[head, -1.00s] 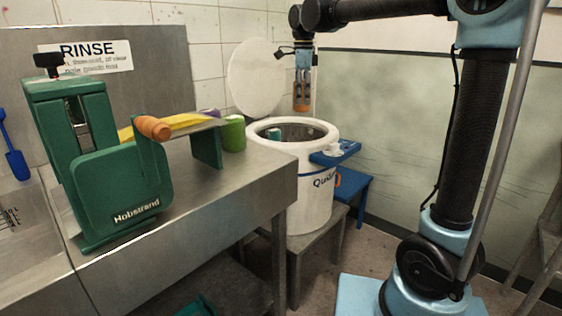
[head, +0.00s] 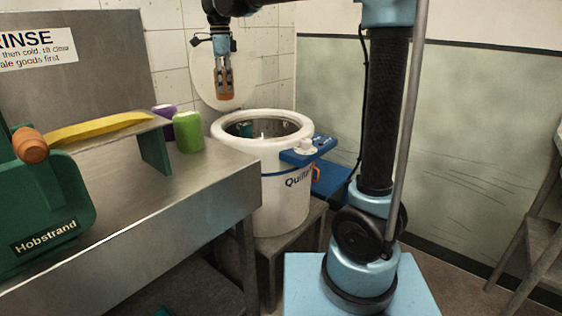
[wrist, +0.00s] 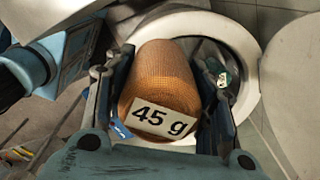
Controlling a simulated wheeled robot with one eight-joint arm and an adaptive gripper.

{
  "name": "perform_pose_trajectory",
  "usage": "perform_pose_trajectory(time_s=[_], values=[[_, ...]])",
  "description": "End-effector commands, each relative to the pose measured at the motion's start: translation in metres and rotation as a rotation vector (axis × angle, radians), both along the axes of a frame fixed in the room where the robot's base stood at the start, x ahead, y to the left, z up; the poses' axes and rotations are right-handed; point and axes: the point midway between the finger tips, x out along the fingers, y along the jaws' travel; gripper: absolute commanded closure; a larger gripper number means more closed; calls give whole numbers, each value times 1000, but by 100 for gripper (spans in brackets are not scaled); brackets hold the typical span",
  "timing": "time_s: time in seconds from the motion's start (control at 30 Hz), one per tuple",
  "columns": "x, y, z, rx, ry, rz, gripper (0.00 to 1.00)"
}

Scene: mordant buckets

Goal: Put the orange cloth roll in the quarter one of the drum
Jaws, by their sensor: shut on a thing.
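The orange cloth roll (head: 224,84) is held upright between the fingers of my gripper (head: 224,92). In the wrist view the roll (wrist: 165,75) fills the space between the fingers and bears a "45 g" label. The white round drum (head: 268,188) stands open on a low stand. My gripper and the roll appear above and left of its mouth in the head view, apart from it. In the wrist view the drum rim (wrist: 243,38) shows behind the roll, which hides much of the mouth. I cannot tell which quarter is one.
A teal roll (head: 245,130) is inside the drum. The pale round lid (head: 250,77) stands behind. A steel bench (head: 170,205) at left carries a green machine (head: 45,205), a green roll (head: 188,132) and a purple roll (head: 164,112). A blue bracket (head: 308,153) juts from the drum's right side.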

Motion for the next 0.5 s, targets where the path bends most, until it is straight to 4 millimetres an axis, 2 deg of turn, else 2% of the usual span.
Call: perform_pose_trajectory(time_s=[0.17, 0.27, 0.5], values=[[11, -10, -14, 0, 0, -54, 81], [27, -31, -37, 0, 0, -143, 81], [67, -108, -108, 0, 0, -443, 81]])
